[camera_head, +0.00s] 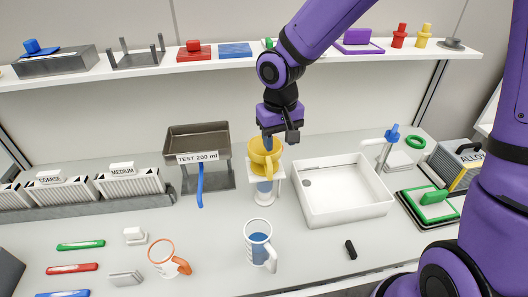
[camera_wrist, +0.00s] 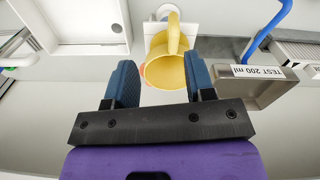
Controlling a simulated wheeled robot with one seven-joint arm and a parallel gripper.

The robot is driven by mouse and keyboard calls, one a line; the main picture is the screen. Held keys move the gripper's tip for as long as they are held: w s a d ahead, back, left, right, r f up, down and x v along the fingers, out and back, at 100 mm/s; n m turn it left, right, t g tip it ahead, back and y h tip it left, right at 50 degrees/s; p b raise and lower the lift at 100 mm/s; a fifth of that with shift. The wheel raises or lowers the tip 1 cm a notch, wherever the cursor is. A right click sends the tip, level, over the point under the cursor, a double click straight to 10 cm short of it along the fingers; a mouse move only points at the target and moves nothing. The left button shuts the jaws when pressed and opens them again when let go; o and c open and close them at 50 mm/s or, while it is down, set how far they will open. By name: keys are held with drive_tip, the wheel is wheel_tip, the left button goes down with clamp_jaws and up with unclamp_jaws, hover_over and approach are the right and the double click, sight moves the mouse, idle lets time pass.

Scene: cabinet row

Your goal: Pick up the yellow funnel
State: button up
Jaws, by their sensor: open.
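The yellow funnel (camera_head: 264,158) sits upright in a white stand (camera_head: 267,188) at the middle of the bench, over a clear vessel. My gripper (camera_head: 274,142) is at the funnel's upper part in the head view, partly in front of it. In the wrist view, the funnel (camera_wrist: 170,58) lies beyond and between the two blue fingers of my gripper (camera_wrist: 160,85).
A grey tray marked "TEST 200 ml" (camera_head: 203,158) stands close at left, with a blue tube (camera_head: 200,186) below it. A white basin (camera_head: 345,208) stands close at right. A shelf runs above.

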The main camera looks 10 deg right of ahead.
sight(271, 165)
drive_tip(key=f, duration=0.4)
drive_tip(key=a+f, duration=0.1)
drive_tip(key=f, duration=0.1)
drive_tip(key=shift+w+a+f, duration=0.1)
drive_tip(key=shift+w+f, duration=0.15)
drive_tip(key=shift+f, duration=0.1)
drive_tip(key=shift+w+a+f, duration=0.1)
drive_tip(key=shift+a+f, duration=0.05)
drive_tip(key=shift+f, duration=1.15)
drive_tip(key=shift+a+f, duration=0.15)
drive_tip(key=shift+f, duration=1.15)
clamp_jaws()
